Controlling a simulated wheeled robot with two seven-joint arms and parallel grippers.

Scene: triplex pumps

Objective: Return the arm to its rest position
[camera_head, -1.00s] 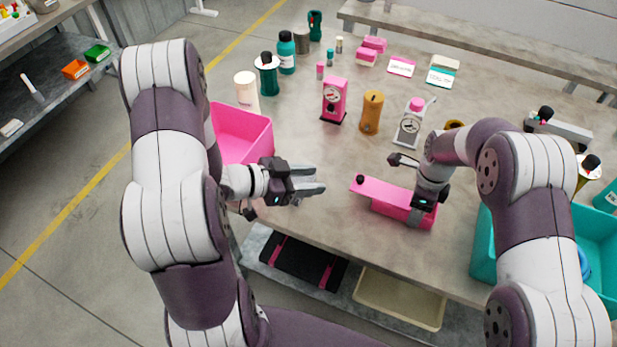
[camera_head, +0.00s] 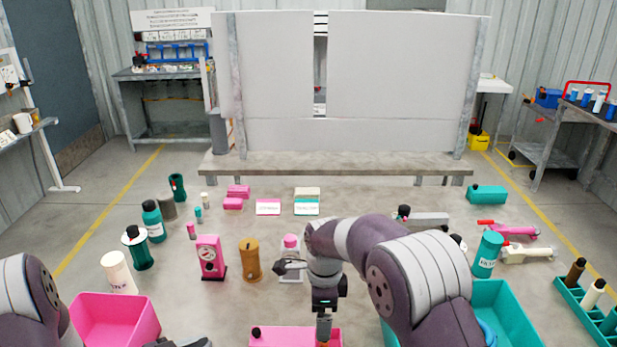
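My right arm reaches in from the lower right. Its gripper (camera_head: 323,334) points down at a long pink part (camera_head: 275,337) with a black knob at its left end, at the bottom edge. I cannot tell whether the fingers hold the part or stand in front of it. My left arm (camera_head: 35,300) is at the lower left corner, mostly cut off. Only a dark sliver of the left gripper (camera_head: 196,343) shows at the bottom edge, between the pink bin (camera_head: 118,312) and the pink part.
The teal bin (camera_head: 505,308) lies right of my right arm and is partly hidden by it. A pink pump (camera_head: 210,258), an amber cylinder (camera_head: 250,260) and several bottles stand on the table (camera_head: 350,190). A teal rack (camera_head: 585,308) is at the far right.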

